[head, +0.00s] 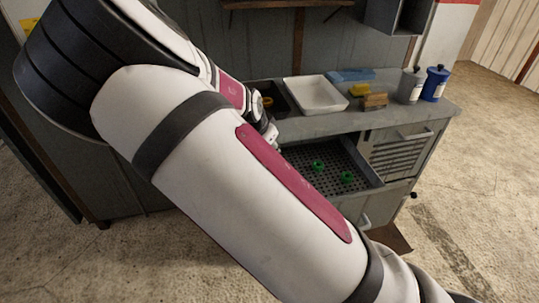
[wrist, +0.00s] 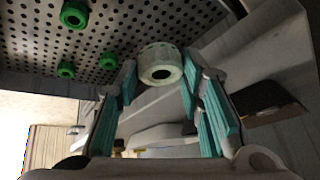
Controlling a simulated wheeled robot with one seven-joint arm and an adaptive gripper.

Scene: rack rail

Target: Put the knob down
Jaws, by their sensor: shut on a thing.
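My gripper (wrist: 159,76) is shut on a pale, whitish round knob (wrist: 160,56) with a dark hole in its end. The knob sits between the teal-padded fingertips in the wrist view. In the head view my arm hides the knob and most of my gripper. A perforated rack (head: 330,185) sits like a pulled-out drawer below the counter. Green ring-shaped pieces stand on it, two of them in the head view (head: 318,166) (head: 347,177). The wrist view shows three green pieces (wrist: 108,60) on the perforated surface (wrist: 140,22), to the left of the held knob.
On the counter (head: 425,112) are a white tray (head: 316,96), a dark bin (head: 283,113) partly behind my arm, a blue item (head: 350,75), a yellow item (head: 360,90), a brown block (head: 375,101), a grey bottle (head: 410,86) and a blue bottle (head: 435,84).

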